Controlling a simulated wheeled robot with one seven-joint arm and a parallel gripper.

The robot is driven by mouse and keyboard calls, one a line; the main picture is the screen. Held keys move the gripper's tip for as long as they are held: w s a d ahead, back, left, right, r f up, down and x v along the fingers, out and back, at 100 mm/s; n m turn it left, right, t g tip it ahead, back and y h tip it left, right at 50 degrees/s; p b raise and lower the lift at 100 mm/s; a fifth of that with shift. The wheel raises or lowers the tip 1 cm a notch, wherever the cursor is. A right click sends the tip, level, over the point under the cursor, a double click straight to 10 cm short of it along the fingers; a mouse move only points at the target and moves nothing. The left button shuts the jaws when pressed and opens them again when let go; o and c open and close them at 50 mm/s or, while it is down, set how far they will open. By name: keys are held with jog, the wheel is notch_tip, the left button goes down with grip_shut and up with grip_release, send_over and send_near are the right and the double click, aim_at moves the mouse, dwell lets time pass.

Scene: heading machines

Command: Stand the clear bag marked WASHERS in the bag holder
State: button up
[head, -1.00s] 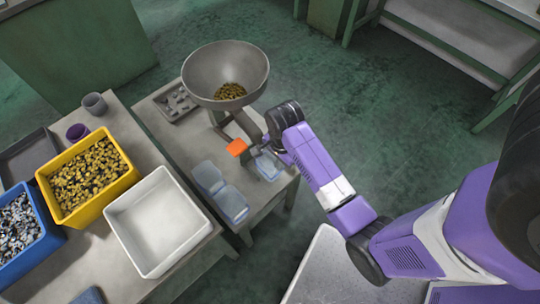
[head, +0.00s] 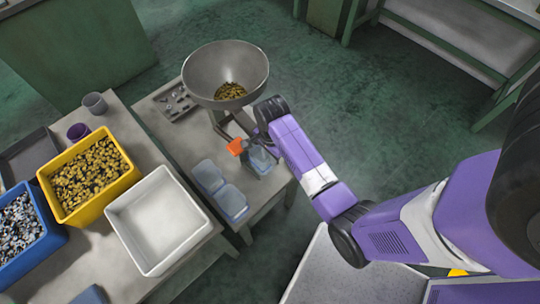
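A clear bluish bag (head: 260,162) hangs or stands at my gripper (head: 257,145), at the front right of the small bench, just right of an orange piece (head: 236,147). Its marking is too small to read. My gripper seems shut on the bag's top, since the bag has moved with it; the fingertips are small and partly hidden by my wrist. A grey frame (head: 222,122) under the hopper, near the orange piece, may be the bag holder; I cannot tell whether the bag touches it.
A metal hopper (head: 226,72) with brass parts stands close behind my gripper. Two clear bluish containers (head: 208,176) (head: 232,204) stand left of the bag. A white bin (head: 128,218), yellow bin (head: 128,178) and blue bin (head: 57,239) fill the left table.

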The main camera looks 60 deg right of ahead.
jog(key=shift+r, duration=0.1)
notch_tip(320, 180, up, 12)
jog(key=s+a+f+n+t+h, duration=0.35)
jog(key=s+a+n+t, duration=0.45)
jog(key=n, duration=0.4)
jog(key=s+a+r+n+t+y, duration=0.1)
jog(key=s+a+r+n+t, duration=0.2)
jog(key=r, duration=0.7)
jog(key=s+a+r+n+t+y, duration=0.2)
jog(key=s+a+r+n, duration=0.4)
jog(key=r, duration=0.4)
jog(key=shift+s+a+t, duration=0.75)
jog(key=shift+a+t, duration=0.15)
jog(key=shift+y, duration=0.25)
